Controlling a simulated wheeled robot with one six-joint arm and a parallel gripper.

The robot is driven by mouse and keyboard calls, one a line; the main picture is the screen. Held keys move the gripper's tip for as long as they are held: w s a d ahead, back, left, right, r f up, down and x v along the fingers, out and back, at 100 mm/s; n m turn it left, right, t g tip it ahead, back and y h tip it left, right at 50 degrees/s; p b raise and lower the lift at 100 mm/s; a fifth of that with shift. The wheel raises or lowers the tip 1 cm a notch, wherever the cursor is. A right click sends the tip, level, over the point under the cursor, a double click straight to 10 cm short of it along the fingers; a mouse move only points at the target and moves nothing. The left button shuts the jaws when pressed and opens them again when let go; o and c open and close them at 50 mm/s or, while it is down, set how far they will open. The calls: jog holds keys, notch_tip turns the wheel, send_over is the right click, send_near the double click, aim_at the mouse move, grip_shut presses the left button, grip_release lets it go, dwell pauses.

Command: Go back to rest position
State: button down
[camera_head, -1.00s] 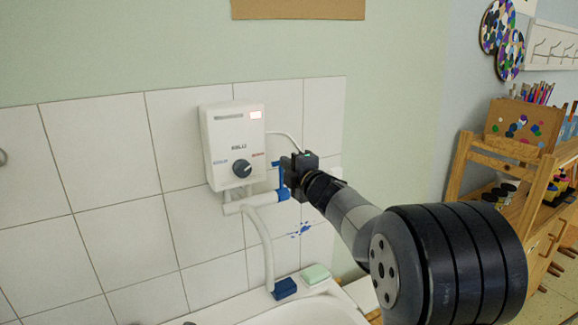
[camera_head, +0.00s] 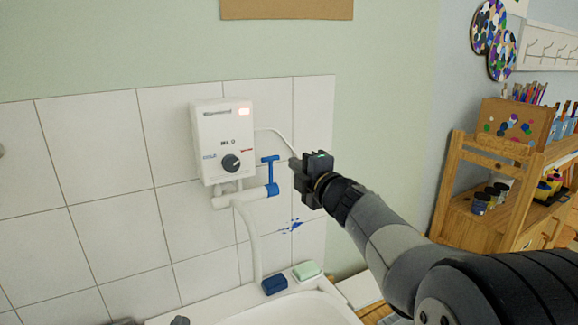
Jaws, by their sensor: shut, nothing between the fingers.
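My gripper (camera_head: 297,166) is at the middle of the view, in front of the tiled wall, and its fingers are shut with nothing between them. It is just right of the blue valve handle (camera_head: 271,170) under the white water heater (camera_head: 222,140), with a small gap visible between them. The heater has a dark knob (camera_head: 231,163) on its front. My arm reaches in from the lower right.
A wooden shelf (camera_head: 456,185) with paint jars and a pencil box stands at the right. Open wall lies between.

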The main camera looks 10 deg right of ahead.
jog(key=shift+r+v, duration=0.15)
jog(key=shift+v, duration=0.6)
jog(key=shift+r+v, duration=0.15)
jog(key=shift+v, duration=0.6)
jog(key=shift+w, duration=0.1)
